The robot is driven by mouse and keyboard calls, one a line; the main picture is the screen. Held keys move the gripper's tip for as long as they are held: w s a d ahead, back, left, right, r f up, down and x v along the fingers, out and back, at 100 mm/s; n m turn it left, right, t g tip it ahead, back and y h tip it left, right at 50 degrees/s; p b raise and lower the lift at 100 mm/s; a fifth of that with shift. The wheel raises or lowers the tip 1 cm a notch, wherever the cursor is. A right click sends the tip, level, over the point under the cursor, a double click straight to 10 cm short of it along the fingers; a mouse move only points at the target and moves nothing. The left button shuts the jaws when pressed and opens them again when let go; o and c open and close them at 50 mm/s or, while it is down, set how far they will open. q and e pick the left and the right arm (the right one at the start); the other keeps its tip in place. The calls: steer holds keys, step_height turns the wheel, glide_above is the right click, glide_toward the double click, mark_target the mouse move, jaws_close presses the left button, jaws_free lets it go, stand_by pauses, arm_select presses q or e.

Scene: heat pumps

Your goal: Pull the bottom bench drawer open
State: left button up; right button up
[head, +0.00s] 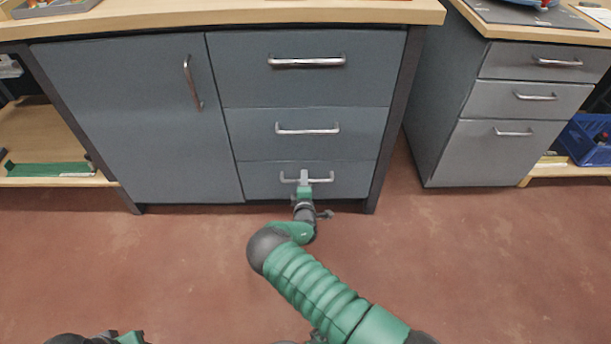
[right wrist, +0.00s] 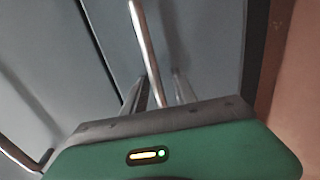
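The bottom bench drawer (head: 350,186) is a grey front, low in the dark grey bench, and looks closed and flush with the drawers above. Its silver bar handle (head: 290,180) runs across the front. My right gripper (head: 304,178) is at the middle of this handle. In the right wrist view the handle bar (right wrist: 146,45) passes between the two fingers of my right gripper (right wrist: 158,88). The fingers stand apart, with a gap beside the bar, so they look open around it. My left gripper is not seen; only a bit of green and black shows at the lower left edge.
Two more drawers, the middle (head: 350,130) and the top (head: 380,75), sit above, closed. A cabinet door (head: 130,120) is to the left. A second drawer unit (head: 500,155) and a blue crate (head: 590,140) stand to the right. The red-brown floor (head: 180,270) in front is clear.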

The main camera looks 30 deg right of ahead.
steer(key=shift+a+r, duration=0.1)
steer(key=shift+r, duration=0.05)
jaws_close()
steer(key=shift+s, duration=0.15)
stand_by(1.1)
